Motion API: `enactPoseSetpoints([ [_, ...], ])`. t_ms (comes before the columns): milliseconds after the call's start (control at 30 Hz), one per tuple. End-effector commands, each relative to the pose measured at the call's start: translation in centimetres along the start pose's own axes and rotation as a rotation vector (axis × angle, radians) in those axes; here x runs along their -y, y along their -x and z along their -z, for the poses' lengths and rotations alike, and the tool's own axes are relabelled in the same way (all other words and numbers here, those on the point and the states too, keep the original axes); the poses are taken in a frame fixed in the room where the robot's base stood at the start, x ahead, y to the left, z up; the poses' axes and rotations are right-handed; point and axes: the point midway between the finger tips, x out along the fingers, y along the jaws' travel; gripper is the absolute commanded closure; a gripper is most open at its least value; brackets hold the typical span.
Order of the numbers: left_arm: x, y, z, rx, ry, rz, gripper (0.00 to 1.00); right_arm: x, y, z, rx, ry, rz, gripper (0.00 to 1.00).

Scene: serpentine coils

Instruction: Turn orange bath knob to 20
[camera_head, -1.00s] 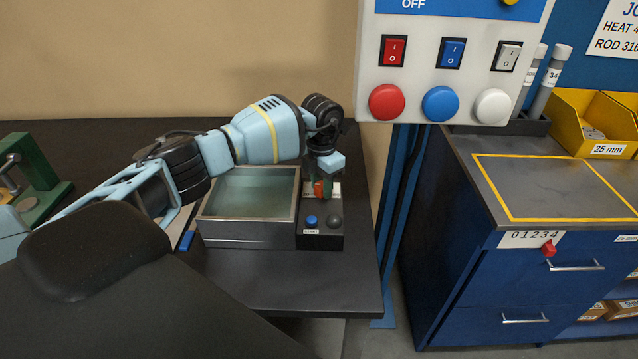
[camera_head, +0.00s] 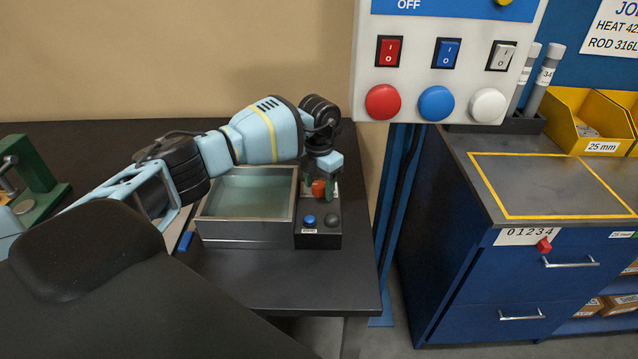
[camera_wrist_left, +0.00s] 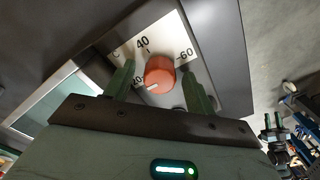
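The orange bath knob (camera_wrist_left: 159,72) sits on a white dial plate (camera_wrist_left: 178,38) in the left wrist view. A pale mark on the knob points to the lower left, near that number. My left gripper (camera_wrist_left: 158,70) has its green fingers either side of the knob, with a gap showing on both sides. In the head view the knob (camera_head: 318,188) is partly covered by the gripper. My right gripper (camera_wrist_left: 272,120) appears small at the right of the wrist view, fingers apart.
The bath (camera_head: 248,243) stands left of the dial on the dark bench (camera_head: 270,282). A blue button (camera_head: 309,220) and a dark one (camera_head: 331,221) sit in front of the knob. A switch panel (camera_head: 452,18) hangs to the right.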

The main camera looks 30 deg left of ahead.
Motion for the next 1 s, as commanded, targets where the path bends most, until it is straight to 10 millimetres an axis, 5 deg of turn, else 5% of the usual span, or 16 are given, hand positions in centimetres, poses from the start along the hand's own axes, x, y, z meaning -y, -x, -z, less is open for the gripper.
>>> enactPoseSetpoints([
  [267, 0.0, 0.3, 0.0, 0.002, -0.001, -0.001, 0.45, 0.0, 0.0, 0.0, 0.0, 0.0, 0.0, 0.64],
  [700, 0.0, 6.3, -0.1, 0.003, -0.001, -0.001, 0.45, 0.1, 0.0, -0.2, 0.003, -0.001, 0.001, 0.64],
  [1000, 0.0, 7.9, 0.0, 0.0, 0.0, 0.0, 0.45, 0.1, 0.0, -0.3, 0.007, -0.001, 0.001, 0.64],
])
